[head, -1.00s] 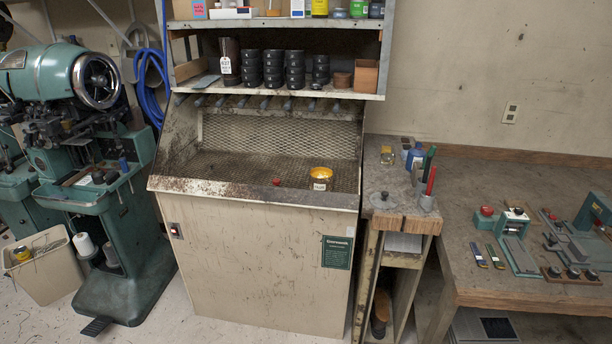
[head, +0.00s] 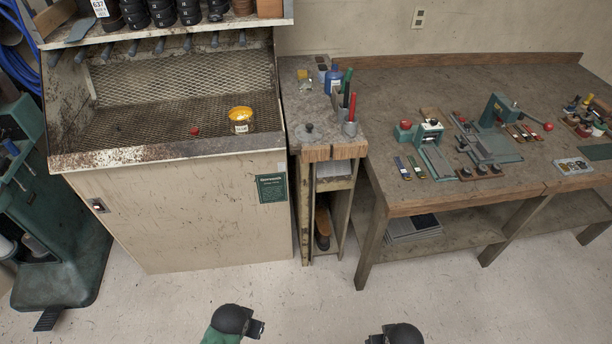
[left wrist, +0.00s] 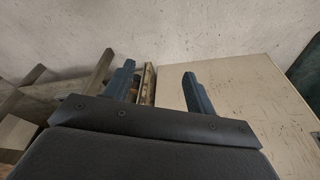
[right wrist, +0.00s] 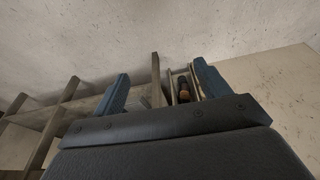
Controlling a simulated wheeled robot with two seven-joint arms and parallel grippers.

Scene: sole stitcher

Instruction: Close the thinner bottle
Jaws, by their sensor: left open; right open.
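A small blue bottle (head: 333,80) with a pale label stands at the back of the narrow side bench; it looks like the thinner bottle, but its mouth is too small to tell open or shut. A small red round piece (head: 195,131), possibly a cap, lies on the mesh floor of the hood. My left gripper (head: 256,329) is low in front of the cabinet, far from both. It is open and empty in the left wrist view (left wrist: 160,80). My right gripper is low at the bottom edge of the head view, open and empty in the right wrist view (right wrist: 160,82).
A yellow labelled pot (head: 240,114) sits on the mesh right of the red piece. The side bench (head: 318,152) also holds a grey knobbed lid (head: 309,128), a tool cup (head: 350,127) and a yellow jar (head: 303,75). A workbench (head: 400,90) stands right. The floor ahead is clear.

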